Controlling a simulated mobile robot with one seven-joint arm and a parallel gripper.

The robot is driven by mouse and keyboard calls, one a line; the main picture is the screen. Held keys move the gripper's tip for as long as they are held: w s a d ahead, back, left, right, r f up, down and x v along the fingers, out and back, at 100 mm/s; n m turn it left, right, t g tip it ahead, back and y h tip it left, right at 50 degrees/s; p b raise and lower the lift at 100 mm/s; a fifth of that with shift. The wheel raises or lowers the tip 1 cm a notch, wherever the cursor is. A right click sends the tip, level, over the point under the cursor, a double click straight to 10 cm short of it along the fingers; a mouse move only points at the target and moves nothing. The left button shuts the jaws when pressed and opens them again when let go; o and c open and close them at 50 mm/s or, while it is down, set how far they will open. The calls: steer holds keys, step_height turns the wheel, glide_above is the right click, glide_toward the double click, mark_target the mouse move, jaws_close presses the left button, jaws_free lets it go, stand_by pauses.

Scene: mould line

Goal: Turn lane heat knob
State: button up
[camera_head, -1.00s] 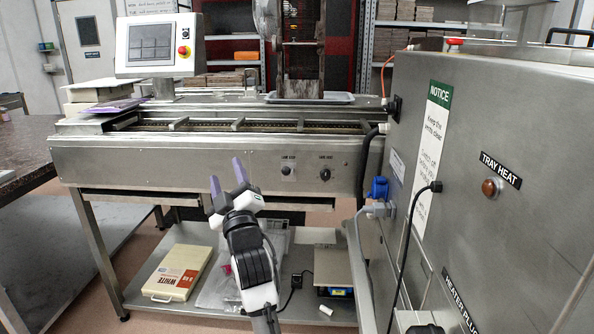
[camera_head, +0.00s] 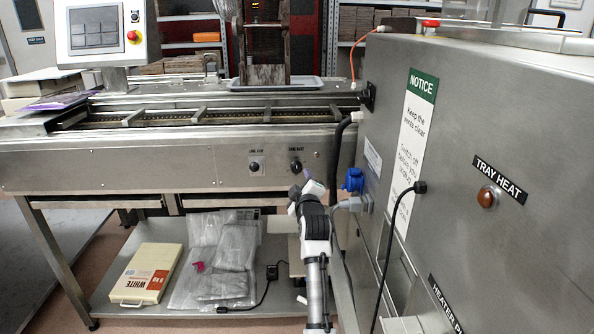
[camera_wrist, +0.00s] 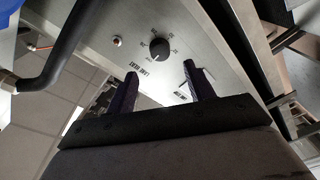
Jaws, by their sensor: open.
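The lane heat knob (camera_head: 296,166) is a round black knob on the steel front panel of the conveyor (camera_head: 120,165). In the wrist view the black knob (camera_wrist: 159,49) shows large, with a white pointer mark and scale markings around it; the picture is upside down. My gripper (camera_head: 304,181) is just below and right of the knob in the head view. In the wrist view my gripper (camera_wrist: 160,72) is open, with two dark fingers apart and nothing between the tips. The knob lies beyond the tips, between their lines, and looks untouched.
The lane stop control (camera_head: 254,167) sits left of the knob. A small red indicator (camera_wrist: 117,41) is beside the knob. The steel cabinet (camera_head: 480,120) with a tray heat light stands close on the right. A black hose (camera_head: 338,150) and blue plug (camera_head: 352,180) are near my arm.

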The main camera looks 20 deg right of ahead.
mark_target(297, 170)
steer(key=w, duration=0.3)
steer(key=w+d+p, duration=0.1)
steer(key=w, duration=0.3)
steer(key=shift+w+d, duration=0.15)
steer(key=shift+d, duration=0.05)
steer(key=shift+c, duration=0.4)
steer(key=c, duration=0.9)
